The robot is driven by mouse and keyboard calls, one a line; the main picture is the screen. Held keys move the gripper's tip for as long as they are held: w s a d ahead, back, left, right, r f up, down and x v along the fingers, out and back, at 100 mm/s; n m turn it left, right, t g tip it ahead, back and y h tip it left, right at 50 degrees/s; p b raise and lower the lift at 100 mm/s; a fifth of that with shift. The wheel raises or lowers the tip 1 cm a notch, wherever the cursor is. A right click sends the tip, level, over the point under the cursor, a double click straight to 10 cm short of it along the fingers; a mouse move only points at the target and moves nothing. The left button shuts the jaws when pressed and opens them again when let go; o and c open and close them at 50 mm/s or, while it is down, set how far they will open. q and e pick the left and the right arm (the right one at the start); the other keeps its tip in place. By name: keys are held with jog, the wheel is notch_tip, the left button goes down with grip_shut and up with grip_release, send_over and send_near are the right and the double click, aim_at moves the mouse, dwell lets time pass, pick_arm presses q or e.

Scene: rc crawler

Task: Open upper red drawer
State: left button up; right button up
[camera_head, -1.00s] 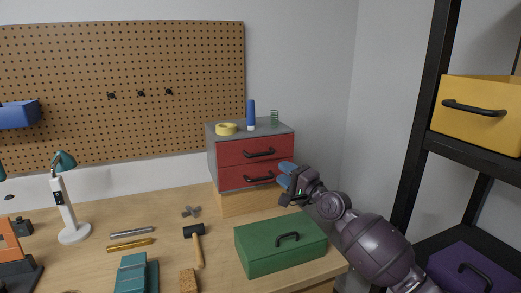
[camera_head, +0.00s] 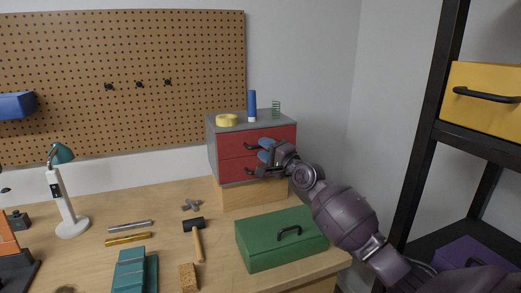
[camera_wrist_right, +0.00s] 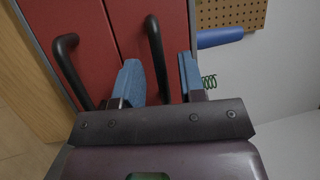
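The grey cabinet (camera_head: 212,150) on the wooden block has two red drawers, both shut. The upper red drawer (camera_head: 228,143) has a black bar handle, partly hidden by my right gripper in the head view. In the right wrist view the upper drawer's handle (camera_wrist_right: 157,55) runs between my blue fingertips. The lower drawer's handle (camera_wrist_right: 68,68) lies outside them, to the left. My right gripper (camera_head: 265,150) is open in front of the drawers, fingers on either side of the upper handle; I see no clear contact. My left gripper is not in view.
A yellow tape roll (camera_head: 227,120), blue tube (camera_head: 252,106) and green spring (camera_head: 276,108) stand on the cabinet. A green toolbox (camera_head: 262,246) sits below my right arm. A hammer (camera_head: 195,236) lies left of it. A black shelf post (camera_head: 432,120) stands at right.

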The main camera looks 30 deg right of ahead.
jog(key=shift+x, duration=1)
grip_shut()
